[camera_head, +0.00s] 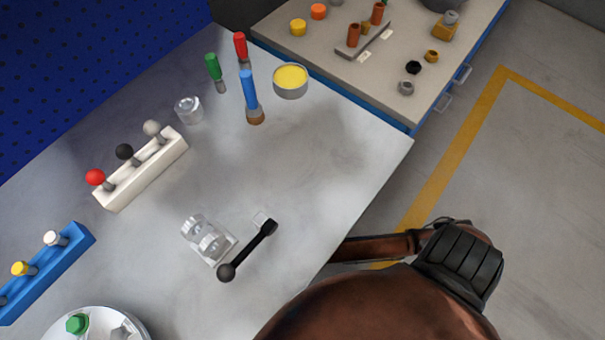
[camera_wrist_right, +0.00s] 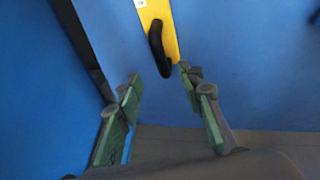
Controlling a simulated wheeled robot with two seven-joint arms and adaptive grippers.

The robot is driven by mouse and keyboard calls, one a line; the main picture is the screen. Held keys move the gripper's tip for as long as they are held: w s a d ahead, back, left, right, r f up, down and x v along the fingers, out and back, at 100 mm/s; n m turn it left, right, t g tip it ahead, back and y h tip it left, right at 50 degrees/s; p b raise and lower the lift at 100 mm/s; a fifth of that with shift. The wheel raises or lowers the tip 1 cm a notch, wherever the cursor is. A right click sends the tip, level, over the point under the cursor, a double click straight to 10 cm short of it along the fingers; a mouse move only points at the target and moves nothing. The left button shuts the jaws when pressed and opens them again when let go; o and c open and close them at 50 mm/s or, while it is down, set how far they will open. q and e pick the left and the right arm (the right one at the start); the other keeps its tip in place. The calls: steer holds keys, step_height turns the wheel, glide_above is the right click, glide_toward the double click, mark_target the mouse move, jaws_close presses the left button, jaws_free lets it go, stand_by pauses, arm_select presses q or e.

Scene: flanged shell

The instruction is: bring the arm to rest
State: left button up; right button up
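In the right wrist view my right gripper (camera_wrist_right: 160,84) is open, its two green-padded fingers apart with nothing between the pads. Beyond the fingertips is a blue surface (camera_wrist_right: 225,50) with a yellow strip (camera_wrist_right: 171,25) and a black handle-like piece (camera_wrist_right: 158,48); how far off it is I cannot tell. In the head view a brown and black arm of mine fills the lower right, beside the workbench edge; its gripper is not visible there. My left gripper is not in view. The round grey flanged shell (camera_head: 62,317) is partly cut off at the bottom left, with a green bolt head (camera_head: 77,323) on it.
The grey bench (camera_head: 310,160) holds a black-handled lever (camera_head: 248,251), a clear fixture (camera_head: 206,238), a white rack (camera_head: 150,178), a blue rack (camera_head: 50,276), several coloured-handled tools and a yellow-topped tin (camera_head: 290,82). A second bench (camera_head: 290,45) stands behind. Floor to the right is clear.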

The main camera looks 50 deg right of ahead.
steer(key=shift+s+r, duration=0.15)
steer(key=shift+r, duration=0.15)
stand_by(0.4)
